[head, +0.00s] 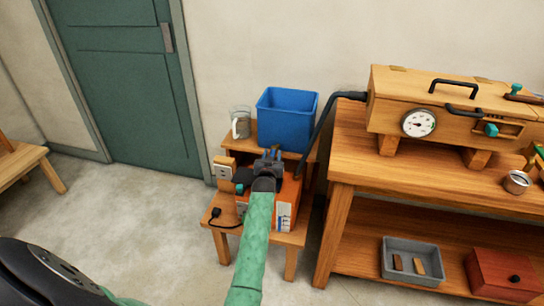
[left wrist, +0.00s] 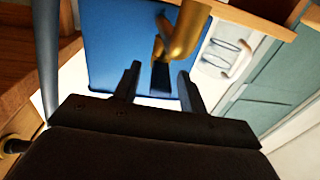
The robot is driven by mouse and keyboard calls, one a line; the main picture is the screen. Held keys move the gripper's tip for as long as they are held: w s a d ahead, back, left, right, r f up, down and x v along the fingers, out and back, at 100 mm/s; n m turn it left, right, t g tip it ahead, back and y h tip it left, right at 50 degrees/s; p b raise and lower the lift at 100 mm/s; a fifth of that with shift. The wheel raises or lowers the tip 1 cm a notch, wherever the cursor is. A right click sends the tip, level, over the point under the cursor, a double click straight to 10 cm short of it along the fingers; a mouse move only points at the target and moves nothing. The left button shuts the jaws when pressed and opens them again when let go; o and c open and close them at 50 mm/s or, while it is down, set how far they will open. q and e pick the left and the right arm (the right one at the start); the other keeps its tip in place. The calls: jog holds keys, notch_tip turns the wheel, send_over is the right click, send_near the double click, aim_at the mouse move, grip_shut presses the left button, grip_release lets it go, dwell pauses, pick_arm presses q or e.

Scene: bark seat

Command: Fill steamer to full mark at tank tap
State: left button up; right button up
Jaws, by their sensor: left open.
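The steamer (head: 288,190) is an orange box on a low wooden stool, partly hidden by my left gripper and arm. A pale panel with blue marks (head: 284,215) is on its front; I cannot read a water level. The blue tank (head: 288,118) stands on a raised shelf behind it. A brass tap (left wrist: 183,35) shows in the left wrist view in front of the tank. My left gripper (head: 270,155) is open and appears empty, its fingers close to the tap, contact unclear. A clear jug (head: 240,124) stands left of the tank; it also shows in the left wrist view (left wrist: 218,52).
A wooden bench (head: 350,215) at right carries a long wooden box (head: 395,115) with a dial. A black hose (head: 322,125) runs from it down to the steamer. A loose plug (head: 216,212) lies near a socket (head: 224,170).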

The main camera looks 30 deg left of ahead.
pick_arm(q)
grip_shut()
jog(key=shift+a, duration=0.15)
jog(key=shift+a+r+m+h, duration=0.15)
jog(key=shift+r+m+h, duration=0.05)
jog(key=shift+m+h, duration=0.2)
jog(key=shift+s+f+t+h+p, duration=0.1)
jog(key=shift+t+h+p, duration=0.2)
jog(key=shift+h, duration=0.2)
grip_release()
jog(key=shift+f, duration=0.1)
